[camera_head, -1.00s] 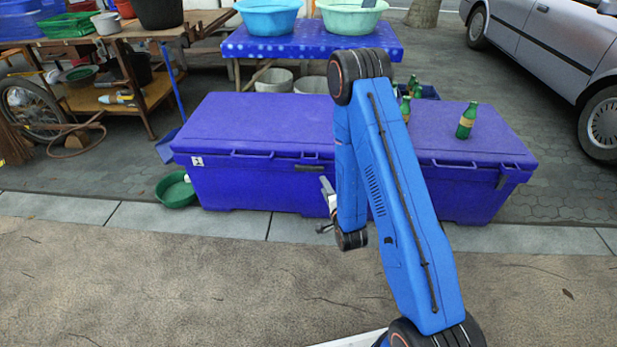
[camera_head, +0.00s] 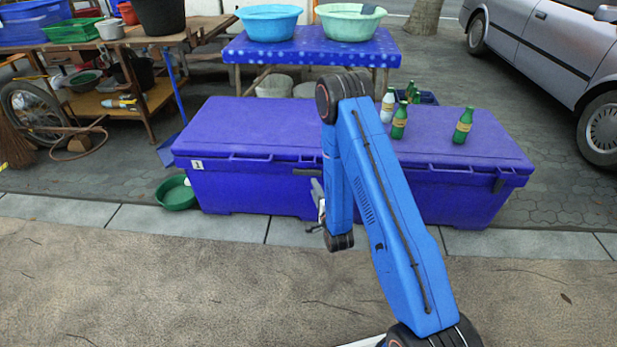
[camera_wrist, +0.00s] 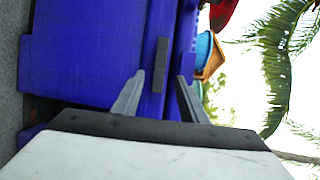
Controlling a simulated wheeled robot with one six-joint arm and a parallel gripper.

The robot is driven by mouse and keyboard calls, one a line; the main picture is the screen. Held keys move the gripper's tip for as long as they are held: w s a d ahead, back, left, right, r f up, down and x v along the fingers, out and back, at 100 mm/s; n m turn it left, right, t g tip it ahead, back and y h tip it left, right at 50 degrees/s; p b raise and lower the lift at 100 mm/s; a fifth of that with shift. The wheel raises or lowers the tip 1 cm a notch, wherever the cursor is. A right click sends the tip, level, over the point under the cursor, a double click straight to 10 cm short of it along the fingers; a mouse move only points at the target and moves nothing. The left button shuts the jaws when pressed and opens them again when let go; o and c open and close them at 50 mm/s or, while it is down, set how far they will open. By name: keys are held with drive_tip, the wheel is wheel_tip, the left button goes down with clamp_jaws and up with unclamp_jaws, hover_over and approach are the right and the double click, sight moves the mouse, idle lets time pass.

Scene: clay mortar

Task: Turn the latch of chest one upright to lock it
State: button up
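In the wrist view, which is turned sideways, the latch (camera_wrist: 161,50) is a grey bar running along the seam. My gripper (camera_head: 316,184) is just below the latch in the head view, partly hidden by my arm. In the wrist view my gripper (camera_wrist: 160,78) is open, its fingers apart on either side of the latch's near end; contact cannot be told.
Green bottles (camera_head: 463,125) stand on the lid. A green basin (camera_head: 176,193) is on the ground at left. A table with basins (camera_head: 268,22) stands behind. The pavement in front is clear.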

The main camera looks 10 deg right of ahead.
sight(307, 173)
drive_tip(key=w, duration=0.9)
drive_tip(key=shift+a, duration=0.35)
clamp_jaws()
